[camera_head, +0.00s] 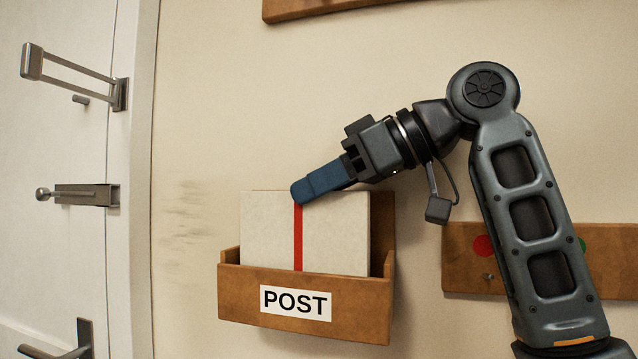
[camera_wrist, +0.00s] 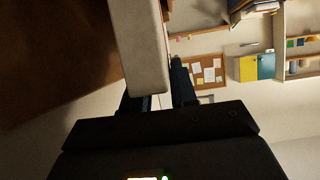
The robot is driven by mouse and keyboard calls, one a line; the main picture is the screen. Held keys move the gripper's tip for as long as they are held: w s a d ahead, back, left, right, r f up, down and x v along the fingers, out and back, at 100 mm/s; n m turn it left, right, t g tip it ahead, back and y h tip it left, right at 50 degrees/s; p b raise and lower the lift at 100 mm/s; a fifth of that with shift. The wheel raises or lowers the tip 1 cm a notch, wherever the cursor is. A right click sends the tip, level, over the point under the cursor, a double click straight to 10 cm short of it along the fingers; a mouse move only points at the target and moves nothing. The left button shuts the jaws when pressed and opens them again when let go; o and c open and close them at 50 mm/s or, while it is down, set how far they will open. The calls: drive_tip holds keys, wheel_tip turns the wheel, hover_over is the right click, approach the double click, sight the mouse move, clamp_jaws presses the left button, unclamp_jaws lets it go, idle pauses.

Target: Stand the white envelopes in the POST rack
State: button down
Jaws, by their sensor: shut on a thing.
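A white envelope (camera_head: 335,235) with a vertical red stripe stands upright in the wooden POST rack (camera_head: 245,300). Its lower part is hidden behind the rack's front, which bears a POST label. My gripper (camera_head: 308,190) has its blue fingers at the envelope's top edge, near the stripe, and is shut on it. In the wrist view the pale envelope (camera_wrist: 148,70) runs between the dark fingers of my gripper (camera_wrist: 157,92). I cannot tell whether other envelopes stand behind this one.
A wooden board (camera_head: 460,262) with a red and a green dot is on the wall at right, partly behind my arm. A white door (camera_head: 60,150) with metal fittings is at left. A wooden edge (camera_head: 320,8) shows at the top.

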drive_tip(key=shift+f, duration=0.35)
drive_tip(key=c, duration=0.9)
unclamp_jaws()
drive_tip(key=shift+r, duration=0.2)
drive_tip(key=shift+r+p+v, duration=0.15)
drive_tip(key=shift+p+v, duration=1.25)
drive_tip(key=shift+v, duration=1.7)
drive_tip(key=shift+r+p+v, duration=0.2)
drive_tip(key=shift+p+v, duration=1.2)
drive_tip(key=shift+v, duration=1.7)
drive_tip(key=shift+a, duration=0.15)
